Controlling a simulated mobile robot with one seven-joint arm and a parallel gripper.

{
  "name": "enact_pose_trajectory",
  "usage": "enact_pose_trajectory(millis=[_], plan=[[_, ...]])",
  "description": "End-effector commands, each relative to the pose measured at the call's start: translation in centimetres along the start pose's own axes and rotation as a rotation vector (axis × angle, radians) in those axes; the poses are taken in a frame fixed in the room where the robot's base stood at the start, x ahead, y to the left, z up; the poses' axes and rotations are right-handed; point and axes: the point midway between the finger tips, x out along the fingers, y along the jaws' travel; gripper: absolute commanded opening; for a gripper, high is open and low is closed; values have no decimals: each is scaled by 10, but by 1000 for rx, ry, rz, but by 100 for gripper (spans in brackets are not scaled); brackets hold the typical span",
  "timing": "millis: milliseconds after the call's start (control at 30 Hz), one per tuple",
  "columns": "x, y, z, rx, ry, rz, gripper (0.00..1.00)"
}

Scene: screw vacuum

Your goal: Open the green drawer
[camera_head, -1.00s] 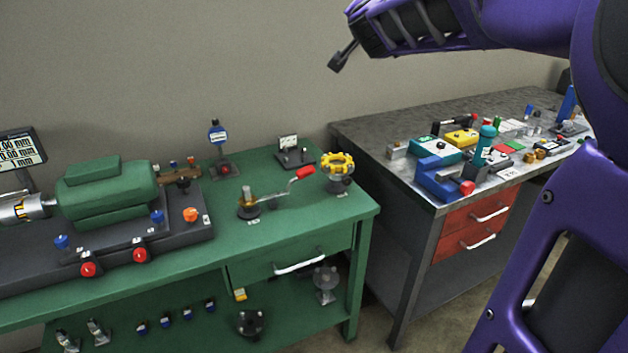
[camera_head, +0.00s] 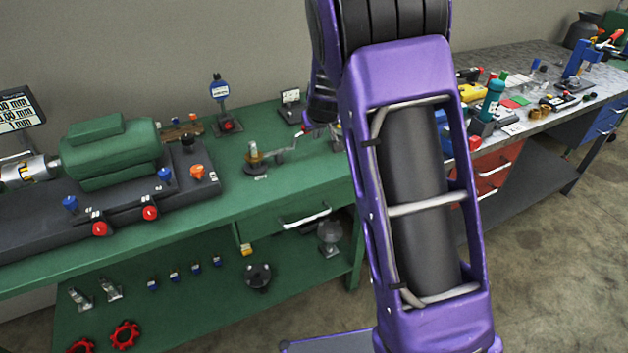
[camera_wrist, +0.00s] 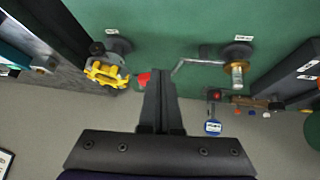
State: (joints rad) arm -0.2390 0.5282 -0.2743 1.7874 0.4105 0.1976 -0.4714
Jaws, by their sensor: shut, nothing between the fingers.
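The green drawer (camera_head: 270,225) sits under the right end of the green workbench (camera_head: 235,185) in the head view. It looks closed, with its front close to flush with the bench. Its silver bar handle (camera_head: 306,218) is in plain view, just left of my arm. My gripper (camera_wrist: 158,78) is shut and empty in the wrist view, over the green bench top beside the red-handled crank (camera_wrist: 190,63). In the head view the gripper is mostly hidden behind my purple arm. The drawer does not show in the wrist view.
A yellow handwheel (camera_wrist: 106,73) stands close to my gripper. A green motor (camera_head: 110,155) fills the bench's left side. A dark knob fitting (camera_head: 330,237) stands below the drawer. A second bench with red drawers (camera_head: 494,170) is at the right. Floor in front is clear.

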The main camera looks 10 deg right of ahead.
Motion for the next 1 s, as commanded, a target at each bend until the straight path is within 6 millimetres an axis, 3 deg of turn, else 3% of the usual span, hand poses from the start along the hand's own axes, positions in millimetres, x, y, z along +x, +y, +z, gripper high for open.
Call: enact_pose_trajectory(millis=[33,100,200,300,567,1000], plan=[[20,5,30,-22,-72,-21,0],[40,3,65,-58,-155,-63,0],[58,-1,104,-95,-243,-122,0],[67,-5,130,-118,-296,-169,0],[82,-11,149,-136,-330,-205,0],[150,-24,173,-134,-329,-203,0]])
